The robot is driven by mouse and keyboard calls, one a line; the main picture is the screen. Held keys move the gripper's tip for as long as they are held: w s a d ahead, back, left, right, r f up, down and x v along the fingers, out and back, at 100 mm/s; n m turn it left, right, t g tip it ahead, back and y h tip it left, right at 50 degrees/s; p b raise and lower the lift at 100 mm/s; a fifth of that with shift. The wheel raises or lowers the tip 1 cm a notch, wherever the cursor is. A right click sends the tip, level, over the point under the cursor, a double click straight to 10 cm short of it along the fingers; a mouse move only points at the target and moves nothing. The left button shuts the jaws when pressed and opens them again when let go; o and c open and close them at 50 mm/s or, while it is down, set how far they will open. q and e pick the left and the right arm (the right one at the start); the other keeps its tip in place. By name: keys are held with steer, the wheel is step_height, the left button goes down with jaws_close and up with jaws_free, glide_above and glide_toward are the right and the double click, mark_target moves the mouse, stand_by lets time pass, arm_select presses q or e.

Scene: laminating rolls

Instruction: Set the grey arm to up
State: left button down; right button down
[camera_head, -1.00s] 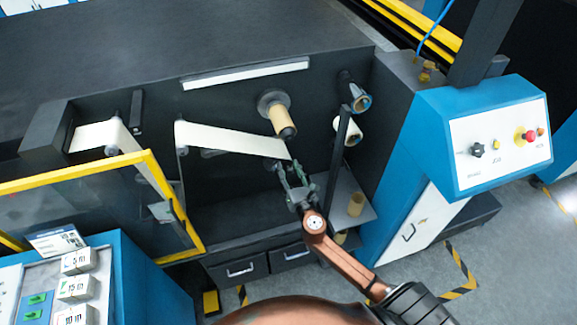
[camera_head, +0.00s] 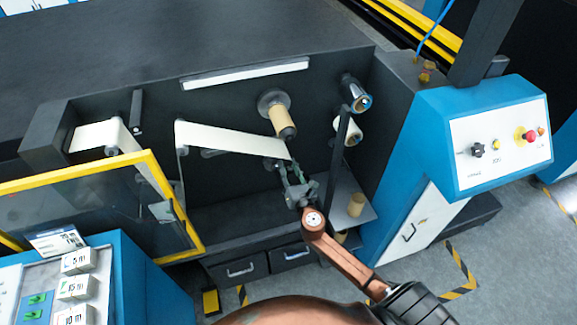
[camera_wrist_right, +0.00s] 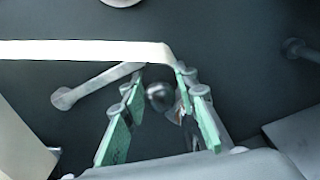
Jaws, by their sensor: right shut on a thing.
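The grey arm (camera_wrist_right: 98,84) shows in the right wrist view against the dark machine wall. It slopes up to the right from a round pivot at the left, and its far end passes behind my finger. In the head view, part of it shows under the white web (camera_head: 230,139). My right gripper (camera_head: 284,167) is at the web's right end. The exact contact is partly hidden. My left gripper is out of view.
A brown core on a spindle (camera_head: 281,118) sits just above my gripper. A dark upright post (camera_head: 341,142) stands close to its right. A yellow-framed guard (camera_head: 150,180) is at the left. A blue control cabinet (camera_head: 430,125) stands at the right.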

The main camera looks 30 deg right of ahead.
step_height(320, 180, up, 11)
steer(key=a+n+p, duration=0.2)
steer(key=n+p, duration=0.2)
steer(key=p, duration=0.9)
steer(key=shift+w+f+p, duration=0.2)
steer(key=shift+p, duration=0.15)
steer(key=c, duration=1.7)
jaws_free()
steer(key=v, duration=1.2)
steer(key=shift+f, duration=0.1)
